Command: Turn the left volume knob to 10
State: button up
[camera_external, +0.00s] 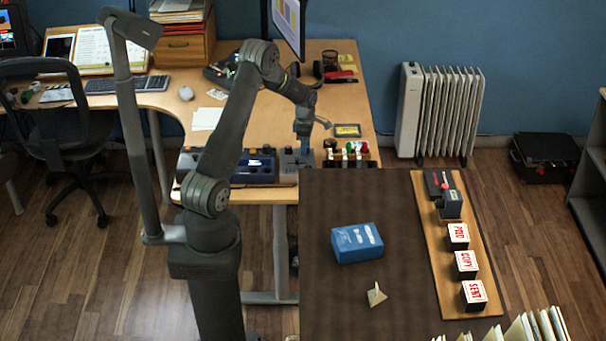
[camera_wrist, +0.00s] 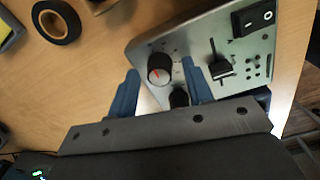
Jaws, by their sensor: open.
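A silver control panel (camera_wrist: 200,45) fills the upper right of the wrist view. It is also on the desk below my gripper in the external view (camera_external: 289,166). A round black knob (camera_wrist: 160,69) with a silver top and a red pointer line is on it, with small dark marks around it. A second dark knob (camera_wrist: 179,98) is partly hidden by my gripper. I cannot tell from the pictures which is the left volume knob, nor read any number. My gripper (camera_wrist: 160,67) is open, with its blue fingers on either side of the red-lined knob. Contact is not visible.
A black slider (camera_wrist: 221,69) and a rocker switch (camera_wrist: 253,16) sit on the panel right of the knob. A tape roll (camera_wrist: 57,21) lies on the desk. In the external view, a blue box (camera_external: 357,243) and several stamp blocks (camera_external: 466,263) are on the dark table nearby.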

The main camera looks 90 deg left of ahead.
jog(key=c, duration=1)
